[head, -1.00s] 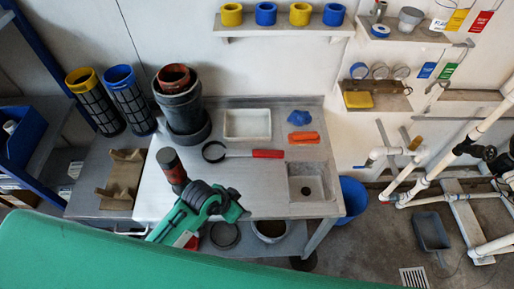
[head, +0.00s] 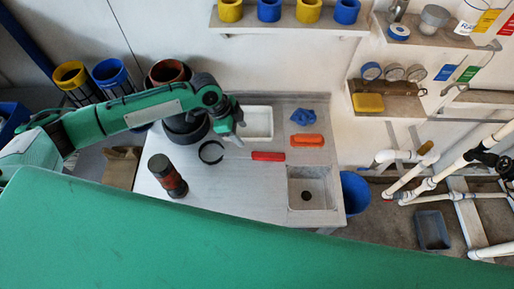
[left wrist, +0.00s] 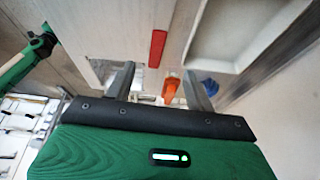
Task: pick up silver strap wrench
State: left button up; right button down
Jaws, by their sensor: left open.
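The strap wrench lies on the grey steel table, with a dark round strap loop (head: 211,152), a thin silver handle and a red grip (head: 268,156) pointing right. The red grip also shows in the left wrist view (left wrist: 157,48); the loop is out of that view. My left gripper (head: 232,134) is above the table, just behind the wrench handle and in front of the white tray. Its two fingers (left wrist: 160,84) are apart in the left wrist view, with nothing held between them. My right gripper is not in view.
A dark and red cylinder (head: 166,176) stands in front of the loop. The white tray (head: 268,124) is behind the wrench. An orange object (head: 307,141), blue cloth (head: 303,117) and sink (head: 312,189) are to the right. Large dark pots (head: 184,128) stand behind, left.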

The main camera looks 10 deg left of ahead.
pick_arm(q)
jog(key=p, duration=0.2)
send_over(255, 154)
jog(key=a, duration=0.2)
notch_tip(255, 154, down, 8)
jog(key=shift+w+r, duration=0.1)
jog(key=shift+r, duration=0.15)
jog(key=shift+d+f+p, duration=0.1)
jog(key=shift+f+p, duration=0.35)
jog(key=shift+p, duration=0.15)
jog(key=x, duration=0.1)
jog(key=p+x, duration=0.1)
jog(key=x, duration=0.1)
jog(key=shift+s+f, duration=0.15)
jog(key=shift+s, duration=0.2)
jog(key=shift+f+p, duration=0.3)
jog(key=shift+f, duration=0.2)
jog(key=shift+c, duration=0.6)
grip_shut()
